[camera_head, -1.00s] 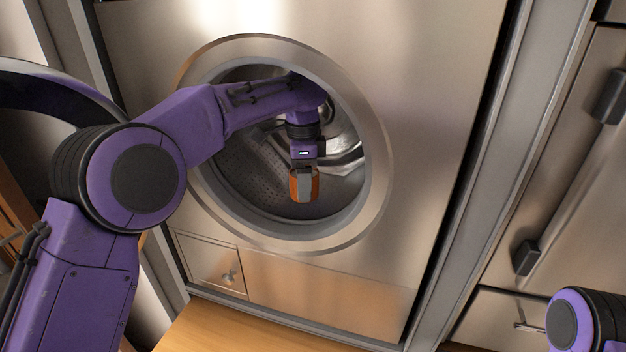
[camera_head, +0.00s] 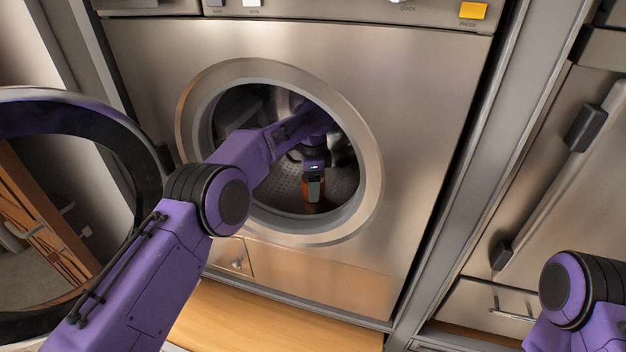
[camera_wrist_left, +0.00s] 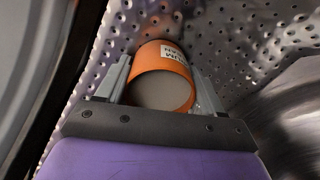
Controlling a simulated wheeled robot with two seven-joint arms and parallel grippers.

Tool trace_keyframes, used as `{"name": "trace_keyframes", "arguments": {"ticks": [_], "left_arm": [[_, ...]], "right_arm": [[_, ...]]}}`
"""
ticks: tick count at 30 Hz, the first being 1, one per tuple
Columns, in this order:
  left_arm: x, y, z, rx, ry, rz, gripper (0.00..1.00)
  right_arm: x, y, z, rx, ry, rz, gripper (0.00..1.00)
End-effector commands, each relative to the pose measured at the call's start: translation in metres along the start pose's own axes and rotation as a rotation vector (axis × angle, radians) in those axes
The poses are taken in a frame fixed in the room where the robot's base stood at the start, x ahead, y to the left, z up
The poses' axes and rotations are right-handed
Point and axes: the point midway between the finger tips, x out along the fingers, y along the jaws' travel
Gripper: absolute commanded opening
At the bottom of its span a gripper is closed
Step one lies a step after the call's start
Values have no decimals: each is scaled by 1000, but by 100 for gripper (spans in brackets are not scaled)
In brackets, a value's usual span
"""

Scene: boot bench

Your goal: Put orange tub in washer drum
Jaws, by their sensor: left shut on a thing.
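The orange tub (camera_wrist_left: 162,62) is between the fingers of my left gripper (camera_wrist_left: 163,75) in the left wrist view, with a white label on its side and its open end facing the camera. In the head view my left gripper (camera_head: 313,192) is inside the washer drum (camera_head: 284,186), pointing down, shut on the tub. Only small orange parts of the tub (camera_head: 309,209) show beside and below the fingers. The perforated drum wall (camera_wrist_left: 225,38) lies close behind the tub; I cannot tell whether they touch. My right gripper is out of view.
The round door rim (camera_head: 372,190) surrounds my left arm. The open washer door (camera_head: 150,165) stands at the left. A wooden board (camera_head: 270,322) lies below the washer front. A cabinet with a long handle (camera_head: 545,185) is at the right.

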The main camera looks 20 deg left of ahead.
Motion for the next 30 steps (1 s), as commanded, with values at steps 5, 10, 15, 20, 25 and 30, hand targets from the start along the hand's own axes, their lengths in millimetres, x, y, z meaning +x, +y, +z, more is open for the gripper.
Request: {"name": "trace_keyframes", "arguments": {"ticks": [5,10,15,20,25,30], "left_arm": [[0,-1,0,0,1,-2,33],[2,-1,0,0,0,-2,33],[3,-1,0,0,0,-1,93],[3,-1,0,0,0,-1,93],[-4,-2,-1,0,2,-4,93],[-39,-2,-1,1,2,-5,93]], "right_arm": [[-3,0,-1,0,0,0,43],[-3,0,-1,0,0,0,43],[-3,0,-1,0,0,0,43],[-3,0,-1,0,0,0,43],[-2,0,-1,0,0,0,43],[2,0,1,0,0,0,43]]}}
